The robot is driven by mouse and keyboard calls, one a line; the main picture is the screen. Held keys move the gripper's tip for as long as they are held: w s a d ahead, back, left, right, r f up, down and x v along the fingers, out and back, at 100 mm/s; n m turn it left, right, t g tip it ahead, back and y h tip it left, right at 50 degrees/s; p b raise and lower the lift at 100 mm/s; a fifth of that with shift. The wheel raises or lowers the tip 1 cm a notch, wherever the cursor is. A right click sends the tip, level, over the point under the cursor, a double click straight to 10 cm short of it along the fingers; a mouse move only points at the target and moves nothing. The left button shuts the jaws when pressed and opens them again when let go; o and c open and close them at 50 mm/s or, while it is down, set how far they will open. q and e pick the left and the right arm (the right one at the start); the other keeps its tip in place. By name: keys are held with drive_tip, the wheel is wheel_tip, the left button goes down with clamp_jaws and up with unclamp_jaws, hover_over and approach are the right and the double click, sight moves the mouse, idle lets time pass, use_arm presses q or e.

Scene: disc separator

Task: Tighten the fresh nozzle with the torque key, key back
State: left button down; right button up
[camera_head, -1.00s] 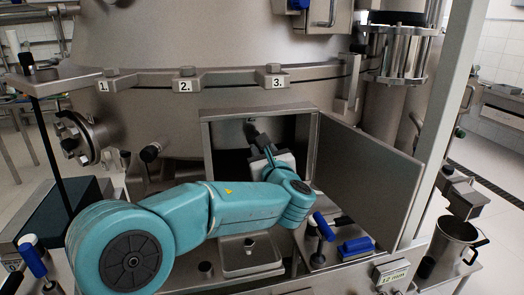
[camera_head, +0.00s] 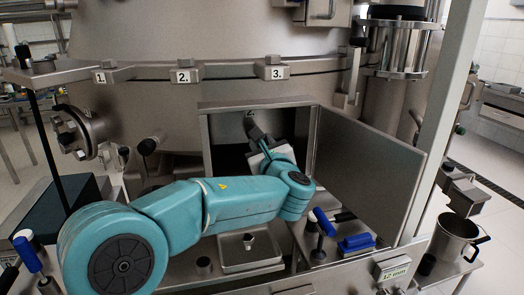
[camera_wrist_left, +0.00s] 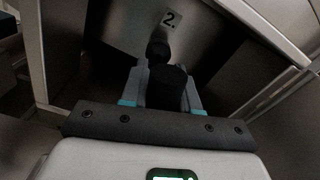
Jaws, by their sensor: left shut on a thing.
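My left gripper (camera_head: 263,148) reaches into the open compartment (camera_head: 203,135) under label 3. In the left wrist view its fingers (camera_wrist_left: 165,98) are shut on a dark cylindrical thing (camera_wrist_left: 168,85), which looks like a handle end. I cannot tell whether this is the torque key. A dark round knob (camera_wrist_left: 157,50) shows just beyond it, below a label "2."; whether the two touch is unclear. The nozzle cannot be made out; the spot is dark and partly covered by the gripper. My right gripper is in neither view.
The compartment door (camera_head: 370,180) stands open to the right. Blue-handled tools (camera_head: 357,243) sit on the shelf below it. A metal jug (camera_head: 454,238) stands at the right. A small tray (camera_head: 250,262) lies under my left forearm. Another blue-handled tool (camera_head: 27,255) is at far left.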

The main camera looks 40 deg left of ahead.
use_arm(q)
drive_tip(key=n+b, duration=0.2)
drive_tip(key=b, duration=0.1)
drive_tip(key=f+n+b, duration=0.1)
drive_tip(key=n+b, duration=0.4)
drive_tip(key=b, duration=0.1)
drive_tip(key=shift+s+a+f+n, duration=0.2)
drive_tip(key=shift+s+f+n, duration=0.1)
drive_tip(key=shift+n, duration=0.1)
drive_tip(key=shift+r+n+b, duration=0.2)
drive_tip(key=shift+n+b, duration=0.1)
drive_tip(key=shift+n, duration=0.2)
drive_tip(key=shift+a+r, duration=0.1)
drive_tip(key=shift+r, duration=0.1)
drive_tip(key=n+b, duration=0.6)
drive_tip(key=n, duration=0.1)
drive_tip(key=f+n+b, duration=0.1)
drive_tip(key=n+b, duration=0.2)
drive_tip(key=shift+f+n, duration=0.1)
drive_tip(key=shift+n, duration=0.2)
drive_tip(key=shift+a, duration=0.1)
